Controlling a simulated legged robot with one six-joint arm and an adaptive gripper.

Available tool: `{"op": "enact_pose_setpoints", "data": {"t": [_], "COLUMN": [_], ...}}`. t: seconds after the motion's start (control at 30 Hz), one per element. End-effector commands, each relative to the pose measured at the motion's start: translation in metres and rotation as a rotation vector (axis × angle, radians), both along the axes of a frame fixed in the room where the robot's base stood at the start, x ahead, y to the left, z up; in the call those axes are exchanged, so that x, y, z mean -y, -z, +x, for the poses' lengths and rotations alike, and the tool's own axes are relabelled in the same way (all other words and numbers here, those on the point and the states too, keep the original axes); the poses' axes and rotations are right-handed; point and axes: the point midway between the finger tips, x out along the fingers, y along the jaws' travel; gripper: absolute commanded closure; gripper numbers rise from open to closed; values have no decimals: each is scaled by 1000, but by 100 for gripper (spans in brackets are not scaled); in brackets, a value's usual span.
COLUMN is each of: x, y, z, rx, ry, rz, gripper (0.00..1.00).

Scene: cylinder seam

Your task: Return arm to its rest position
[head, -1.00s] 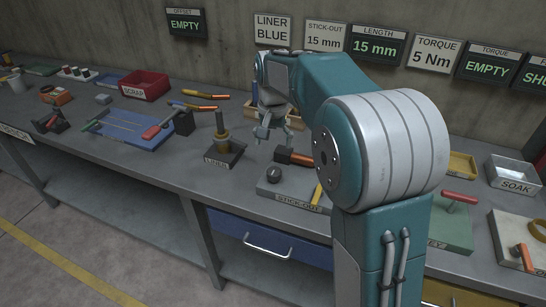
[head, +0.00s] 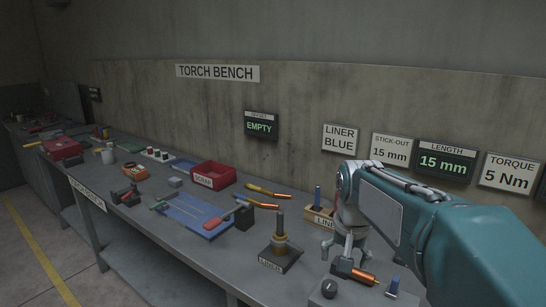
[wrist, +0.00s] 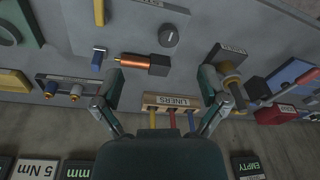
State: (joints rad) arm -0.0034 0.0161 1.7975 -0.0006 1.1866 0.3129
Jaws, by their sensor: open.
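My arm reaches in from the lower right of the head view, over the bench (head: 150,228). My gripper (head: 343,250) points down there, with its fingers apart above the bench, near the liner holder (head: 316,217). In the wrist view my gripper (wrist: 162,76) is open, with nothing between its fingers. A torch part with a copper end (wrist: 136,61) lies beyond and between the fingers in that view. The liner holder (wrist: 153,100) with coloured liners shows between the finger linkages. My forearm hides the right part of the bench in the head view.
A post on a labelled block (head: 280,252) stands left of my gripper. A red scrap bin (head: 213,174), a blue mat (head: 196,214) and torch necks (head: 268,192) lie farther left. A concrete wall with sign panels (head: 446,160) runs behind the bench.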

Motion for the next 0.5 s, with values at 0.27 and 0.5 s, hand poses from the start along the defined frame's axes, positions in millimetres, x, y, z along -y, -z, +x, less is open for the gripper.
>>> {"op": "enact_pose_setpoints", "data": {"t": [0.27, 0.5], "x": [1, 1], "y": [-12, 1], "z": [-84, -150], "rx": [139, 254], "ry": [-116, -214], "rz": [-24, -58], "gripper": [7, 7]}}
